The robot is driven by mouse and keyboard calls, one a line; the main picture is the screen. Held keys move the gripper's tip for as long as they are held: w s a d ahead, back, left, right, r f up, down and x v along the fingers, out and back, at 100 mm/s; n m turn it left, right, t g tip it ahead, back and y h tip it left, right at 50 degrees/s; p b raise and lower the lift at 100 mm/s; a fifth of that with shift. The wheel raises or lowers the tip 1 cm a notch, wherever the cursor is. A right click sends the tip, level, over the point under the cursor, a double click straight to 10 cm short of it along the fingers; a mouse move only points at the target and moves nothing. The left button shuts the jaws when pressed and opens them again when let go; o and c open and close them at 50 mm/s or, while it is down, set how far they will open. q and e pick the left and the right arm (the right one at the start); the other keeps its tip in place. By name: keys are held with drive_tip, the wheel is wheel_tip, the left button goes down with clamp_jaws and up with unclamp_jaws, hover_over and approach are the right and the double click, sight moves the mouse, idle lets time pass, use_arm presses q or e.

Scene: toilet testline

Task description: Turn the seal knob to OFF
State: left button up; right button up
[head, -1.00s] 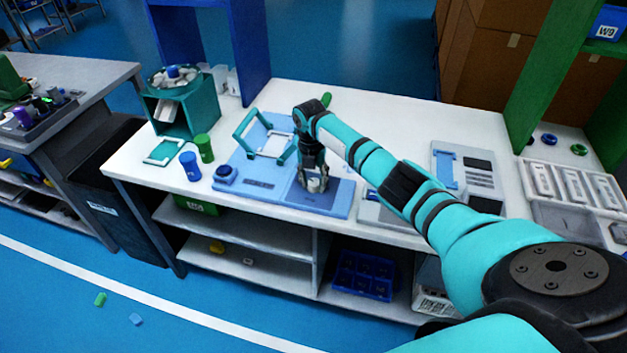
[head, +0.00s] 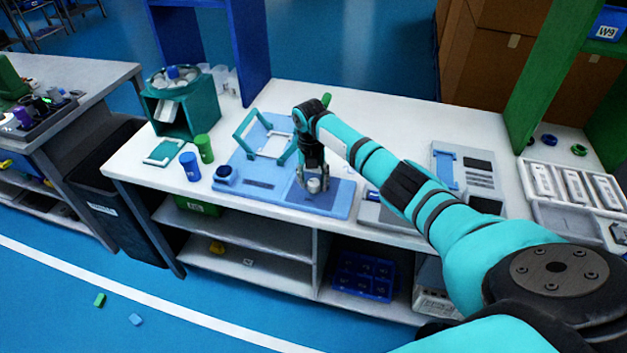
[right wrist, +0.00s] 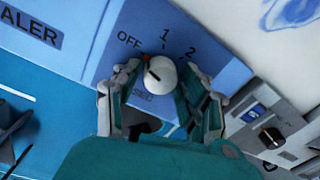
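The white round seal knob (right wrist: 161,76) sits on the blue sealer panel (right wrist: 104,48), with a dark line on its face. A small red mark shows at its upper-left edge, next to the OFF label (right wrist: 129,38); the labels 1 and 2 are further right. My right gripper (right wrist: 160,80) is open, one finger on each side of the knob; I cannot tell whether they touch it. In the head view, the right gripper (head: 314,172) points down over the knob (head: 314,186) at the front right of the blue sealer (head: 265,196). My left gripper is not in view.
A raised teal frame (head: 247,124) is on the sealer left of my arm. Blue and green cups (head: 190,166) stand further left. A grey device with a dark knob (right wrist: 272,137) is close on the right.

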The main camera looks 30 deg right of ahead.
sight(312, 182)
drive_tip(key=shift+o, duration=1)
drive_tip(key=shift+s, duration=0.1)
wheel_tip(312, 182, up, 12)
drive_tip(key=shift+a, duration=0.2)
